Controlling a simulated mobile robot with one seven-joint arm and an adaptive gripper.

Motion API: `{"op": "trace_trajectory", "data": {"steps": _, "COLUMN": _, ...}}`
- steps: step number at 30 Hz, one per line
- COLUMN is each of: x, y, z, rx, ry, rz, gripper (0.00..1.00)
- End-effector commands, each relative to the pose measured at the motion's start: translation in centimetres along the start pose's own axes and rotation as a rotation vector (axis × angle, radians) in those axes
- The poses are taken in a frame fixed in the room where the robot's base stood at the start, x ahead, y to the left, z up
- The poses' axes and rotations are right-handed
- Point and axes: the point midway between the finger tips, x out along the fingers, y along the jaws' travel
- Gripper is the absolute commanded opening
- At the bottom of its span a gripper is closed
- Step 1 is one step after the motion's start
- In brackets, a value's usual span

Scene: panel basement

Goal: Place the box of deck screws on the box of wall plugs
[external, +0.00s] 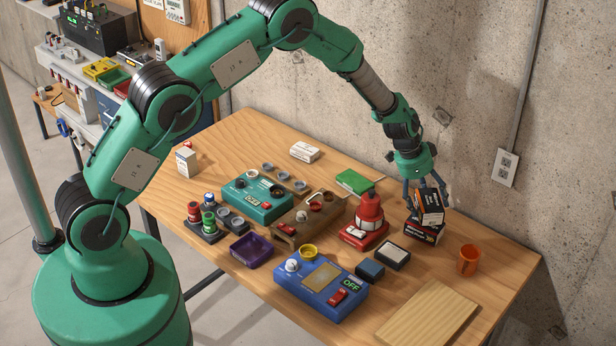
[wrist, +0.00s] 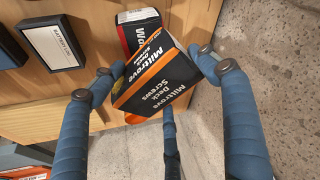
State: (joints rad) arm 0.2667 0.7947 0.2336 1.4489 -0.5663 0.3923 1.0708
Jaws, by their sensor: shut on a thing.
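The box of deck screws (wrist: 158,82), black with an orange band, is between the fingers of my gripper (wrist: 165,78) in the wrist view, and my gripper is shut on it. In the external view the deck screws box (external: 430,203) is tilted, at the table's right rear, below my gripper (external: 425,188). The box of wall plugs (external: 424,231), black and red, lies on the table directly under it. In the wrist view the wall plugs box (wrist: 138,24) is partly hidden behind the deck screws box. I cannot tell whether the two boxes touch.
An orange cup (external: 468,261) stands just right of the boxes. A red device (external: 366,228) and a black-and-white box (external: 393,256) stand to their left. A wooden board (external: 428,318) lies at the front. The concrete wall (external: 440,60) is close behind.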

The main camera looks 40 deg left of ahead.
Motion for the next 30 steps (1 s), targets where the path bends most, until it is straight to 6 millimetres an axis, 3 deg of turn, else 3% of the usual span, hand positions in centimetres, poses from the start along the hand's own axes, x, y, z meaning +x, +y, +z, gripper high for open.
{"op": "trace_trajectory", "data": {"steps": 12, "x": 3.1, "y": 0.0, "z": 1.2, "rx": 0.0, "ry": 0.0, "rz": 0.0, "gripper": 0.27}}
{"op": "trace_trajectory", "data": {"steps": 25, "x": 3.4, "y": 0.0, "z": 1.3, "rx": 0.0, "ry": 0.001, "rz": -0.001, "gripper": 0.27}}
{"op": "trace_trajectory", "data": {"steps": 26, "x": 3.5, "y": 0.0, "z": 1.5, "rx": 0.0, "ry": -0.001, "rz": 0.0, "gripper": 0.81}}
{"op": "trace_trajectory", "data": {"steps": 28, "x": 3.4, "y": 0.0, "z": 1.4, "rx": 0.0, "ry": -0.001, "rz": 0.0, "gripper": 0.94}}
{"op": "trace_trajectory", "data": {"steps": 30, "x": 3.4, "y": 0.0, "z": 1.4, "rx": 0.0, "ry": -0.001, "rz": 0.0, "gripper": 0.94}}
